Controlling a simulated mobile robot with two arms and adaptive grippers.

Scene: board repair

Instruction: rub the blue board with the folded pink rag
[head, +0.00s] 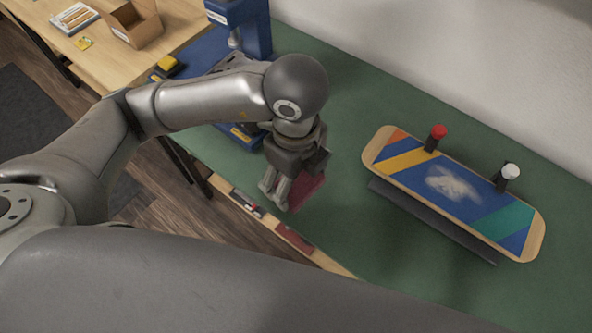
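The blue board (408,173) is a long wooden deck with orange, yellow, blue and teal stripes. It lies at the right on a dark stand, with a whitish smudge (452,184) near its middle. The folded pink rag (308,189) is dark pink and shows beside and partly behind my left gripper (274,198), near the table's front edge. The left gripper points down, to the left of the board and apart from it. Its fingers partly hide the rag, and I cannot tell whether they grip it. My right gripper is not in view.
A red-topped post (437,136) and a white-topped post (508,175) stand at the board's far edge. A blue press (243,30) stands at the back left. The green tabletop (345,235) is clear between rag and board. Small tools (247,203) lie along the front ledge.

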